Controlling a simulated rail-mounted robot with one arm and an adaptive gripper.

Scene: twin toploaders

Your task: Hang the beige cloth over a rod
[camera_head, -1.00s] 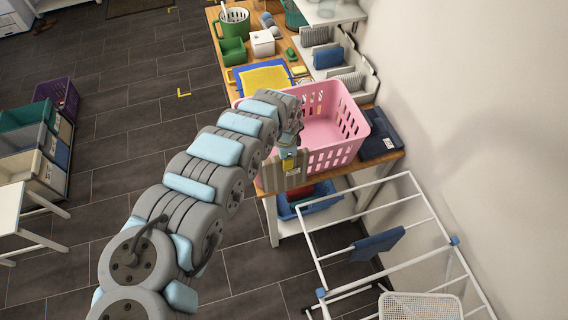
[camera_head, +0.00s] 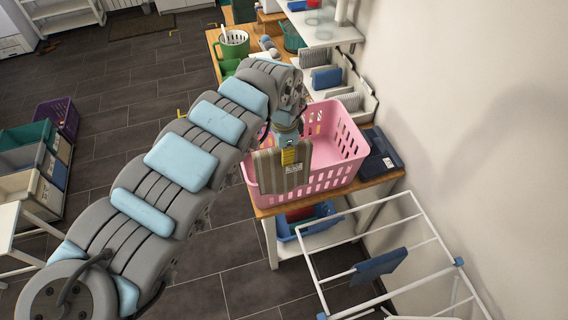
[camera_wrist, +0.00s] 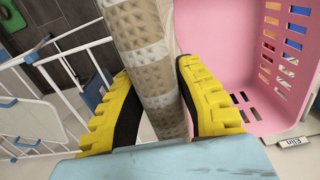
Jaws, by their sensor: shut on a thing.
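The beige cloth (camera_head: 272,172) has a woven, striped texture and hangs down from my gripper (camera_head: 290,150), in front of the pink basket's near wall in the head view. In the wrist view the cloth (camera_wrist: 155,70) runs between the two yellow fingers of my gripper (camera_wrist: 160,105), which are shut on it. The white drying rack (camera_head: 325,283) stands at the lower right of the head view, with several rods. A blue cloth (camera_head: 380,264) hangs over one of its rods. The rack also shows at the left in the wrist view (camera_wrist: 75,45).
The pink basket (camera_head: 340,165) stands on the wooden table (camera_head: 385,187), with a dark blue box (camera_head: 380,155) at its right. A blue bin (camera_head: 300,230) sits on the shelf below. The wall (camera_head: 480,130) bounds the right side. Floor is free left of the table.

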